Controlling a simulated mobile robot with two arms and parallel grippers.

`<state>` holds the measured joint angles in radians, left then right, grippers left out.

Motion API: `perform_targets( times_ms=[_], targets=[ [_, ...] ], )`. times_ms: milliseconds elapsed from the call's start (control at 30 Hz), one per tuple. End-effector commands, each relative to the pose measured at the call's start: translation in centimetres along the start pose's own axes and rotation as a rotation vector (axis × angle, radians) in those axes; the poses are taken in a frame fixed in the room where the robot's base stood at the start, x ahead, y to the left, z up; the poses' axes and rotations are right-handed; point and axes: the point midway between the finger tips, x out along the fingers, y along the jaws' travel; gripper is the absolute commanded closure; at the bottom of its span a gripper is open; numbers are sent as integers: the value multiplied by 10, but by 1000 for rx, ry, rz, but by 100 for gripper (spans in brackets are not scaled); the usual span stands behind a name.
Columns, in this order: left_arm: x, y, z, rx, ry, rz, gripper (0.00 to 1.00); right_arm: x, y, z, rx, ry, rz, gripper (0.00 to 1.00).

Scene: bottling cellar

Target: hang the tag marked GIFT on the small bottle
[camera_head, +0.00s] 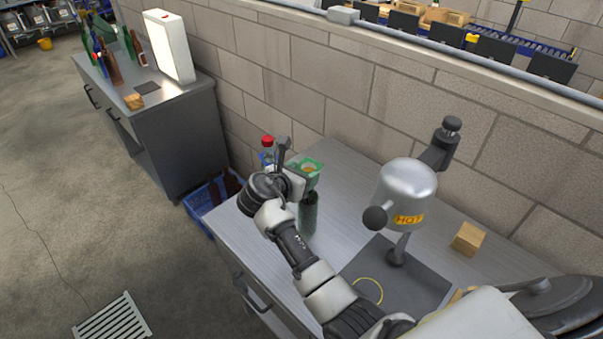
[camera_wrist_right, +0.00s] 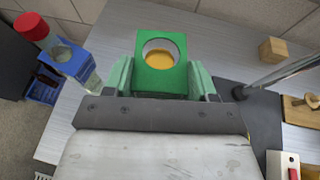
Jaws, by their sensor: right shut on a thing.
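A green tag (camera_head: 313,178) with a round hole is in my right gripper (camera_head: 297,174). It also shows in the right wrist view (camera_wrist_right: 145,78), between the two fingers (camera_wrist_right: 163,86); I see no marking on it. Something yellow-orange shows through the hole. A green bottle (camera_head: 308,214) stands upright on the steel bench just below the tag; I cannot tell whether its neck is in the hole. A clear bottle with a red cap (camera_head: 267,140) stands beyond the gripper and wears a blue tag (camera_wrist_right: 65,57). My left gripper is not in view.
A metal bell marked HOT (camera_head: 408,190) hangs on a stand right of the gripper, over a dark mat (camera_head: 415,290). A wooden block (camera_head: 468,239) lies farther right. A blue crate (camera_head: 196,207) with brown bottles is on the floor. A brick wall runs behind the bench.

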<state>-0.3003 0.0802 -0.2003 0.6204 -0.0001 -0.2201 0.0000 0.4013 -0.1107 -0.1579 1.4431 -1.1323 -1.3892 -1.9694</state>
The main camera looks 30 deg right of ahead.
Motion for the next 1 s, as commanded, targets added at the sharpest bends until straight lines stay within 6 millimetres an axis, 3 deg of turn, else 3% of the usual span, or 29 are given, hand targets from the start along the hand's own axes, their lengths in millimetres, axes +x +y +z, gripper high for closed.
perform_targets(
  times_ms=[1000],
  targets=[
    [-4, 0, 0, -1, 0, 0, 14, 6, 0, -13, -1, 0, 0, 51]
  ],
)
